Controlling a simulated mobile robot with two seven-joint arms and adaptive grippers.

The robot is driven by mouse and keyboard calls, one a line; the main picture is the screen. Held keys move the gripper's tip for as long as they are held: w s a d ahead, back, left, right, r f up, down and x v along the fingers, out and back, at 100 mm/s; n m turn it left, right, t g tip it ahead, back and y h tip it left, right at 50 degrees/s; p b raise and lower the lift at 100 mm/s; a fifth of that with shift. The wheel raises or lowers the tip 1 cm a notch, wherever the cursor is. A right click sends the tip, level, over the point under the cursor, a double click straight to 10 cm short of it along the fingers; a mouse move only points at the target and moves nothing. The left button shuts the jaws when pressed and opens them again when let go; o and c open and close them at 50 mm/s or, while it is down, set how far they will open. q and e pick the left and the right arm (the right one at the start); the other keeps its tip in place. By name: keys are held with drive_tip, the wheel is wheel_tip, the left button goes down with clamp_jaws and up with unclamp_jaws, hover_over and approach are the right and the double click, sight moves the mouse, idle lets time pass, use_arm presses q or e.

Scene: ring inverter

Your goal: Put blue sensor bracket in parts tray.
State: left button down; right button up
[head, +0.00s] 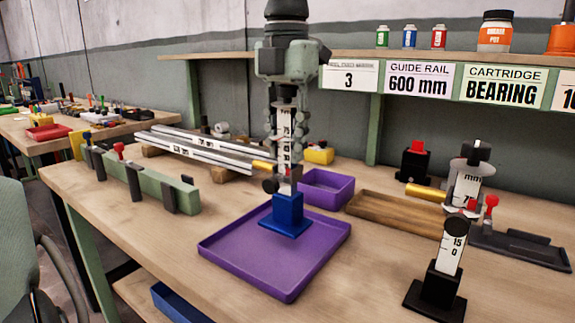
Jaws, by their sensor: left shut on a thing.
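The blue sensor bracket (288,212) has a blue base and an upright post with a white scale and a black knob. My left gripper (286,145) comes down from above and is shut on the upper part of this post. The bracket is upright, with its blue base over the floor of the large shallow purple tray (285,278), inside its rim in the picture. I cannot tell whether the base touches the tray floor. The tray is otherwise empty. My right gripper is not in view.
A smaller purple bin (328,190) and a wooden tray (395,215) lie behind the large tray. A black bracket (437,288) stands to its right. A green rail with dark clamps (150,187) and metal rails (205,150) lie left and behind. The bench front is clear.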

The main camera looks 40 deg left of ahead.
sight(287, 193)
use_arm(q)
drive_tip(key=shift+w+f, duration=0.15)
drive_tip(key=shift+f, duration=0.35)
wheel_tip(287, 193, down, 2)
drive_tip(key=shift+f, duration=0.55)
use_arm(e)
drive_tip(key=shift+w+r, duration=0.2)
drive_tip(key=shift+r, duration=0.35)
use_arm(q)
drive_tip(key=shift+f, duration=0.1)
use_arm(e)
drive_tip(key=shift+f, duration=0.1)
use_arm(q)
drive_tip(key=c, duration=1.2)
unclamp_jaws()
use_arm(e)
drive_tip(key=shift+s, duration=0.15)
use_arm(q)
drive_tip(key=shift+o, duration=0.2)
